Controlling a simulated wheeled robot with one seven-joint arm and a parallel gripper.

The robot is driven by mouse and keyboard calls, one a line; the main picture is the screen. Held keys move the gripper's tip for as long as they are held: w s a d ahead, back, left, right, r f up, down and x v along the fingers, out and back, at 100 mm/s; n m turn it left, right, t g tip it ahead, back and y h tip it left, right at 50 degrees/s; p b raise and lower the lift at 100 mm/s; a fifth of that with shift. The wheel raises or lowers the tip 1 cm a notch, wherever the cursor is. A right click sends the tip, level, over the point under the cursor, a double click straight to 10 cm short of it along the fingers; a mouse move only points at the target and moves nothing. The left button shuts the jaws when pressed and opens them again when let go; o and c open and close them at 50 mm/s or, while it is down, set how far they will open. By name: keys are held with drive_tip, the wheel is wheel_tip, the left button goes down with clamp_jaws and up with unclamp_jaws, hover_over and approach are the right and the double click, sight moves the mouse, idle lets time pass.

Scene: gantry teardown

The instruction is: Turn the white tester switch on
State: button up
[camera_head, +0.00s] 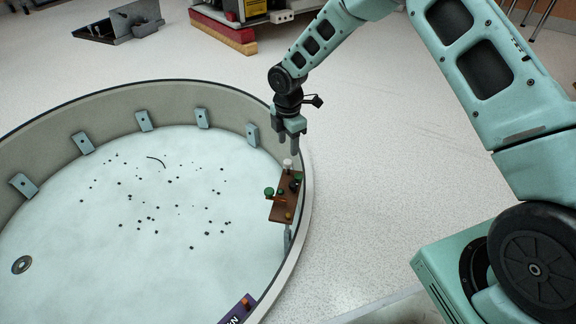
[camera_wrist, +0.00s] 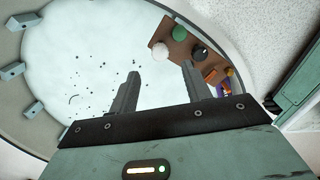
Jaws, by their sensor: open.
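The white tester switch, seen as a small white knob (camera_head: 288,164), stands at the far end of a brown panel (camera_head: 284,211) on the ring's right inner wall. In the wrist view the white knob (camera_wrist: 160,51) lies just beyond and between my fingertips, at the panel's near-left corner. My gripper (camera_head: 288,147) points down above the knob, open and empty, with its two fingers apart; it also shows in the wrist view (camera_wrist: 160,68). I cannot tell whether the fingertips touch the knob or which way the switch is set.
The ring's rim (camera_head: 307,190) runs close by on the right. Small dark bits (camera_head: 170,182) lie scattered on the pale ring floor. A purple block (camera_head: 238,310) sits lower down.

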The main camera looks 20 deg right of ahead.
sight(288, 161)
wheel_tip(288, 161, down, 7)
drive_tip(key=b, duration=0.3)
drive_tip(key=c, duration=1)
